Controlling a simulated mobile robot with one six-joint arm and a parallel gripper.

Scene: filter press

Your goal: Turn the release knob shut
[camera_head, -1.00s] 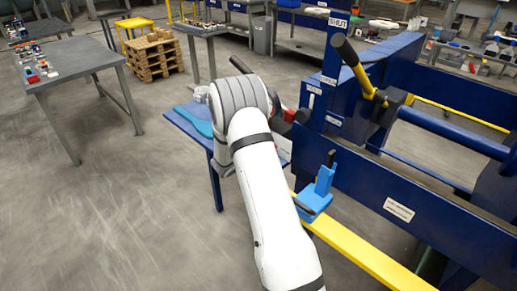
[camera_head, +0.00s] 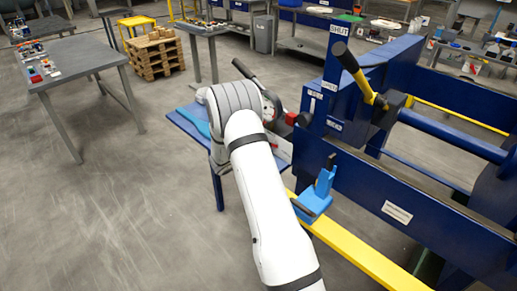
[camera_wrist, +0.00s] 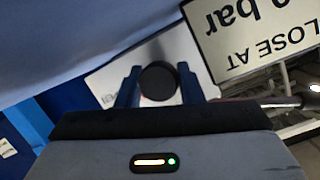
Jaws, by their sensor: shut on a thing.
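The release knob (camera_wrist: 158,80) is a dark round knob in the wrist view, in front of a pale plate (camera_wrist: 105,85) with partly hidden lettering. My gripper (camera_wrist: 158,88) has its two blue fingers on either side of the knob and is shut on it. From the wrist view I cannot tell how far the knob is turned. In the head view my white arm hides the gripper and the knob, beside the blue press (camera_head: 350,100).
A sign reading "CLOSE AT ... bar" (camera_wrist: 255,30) hangs upside down in the wrist view. Near my wrist are a black-gripped lever (camera_head: 244,69), a red part (camera_head: 291,118) and a small blue table (camera_head: 187,124). A yellow rail (camera_head: 350,248) runs below the press.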

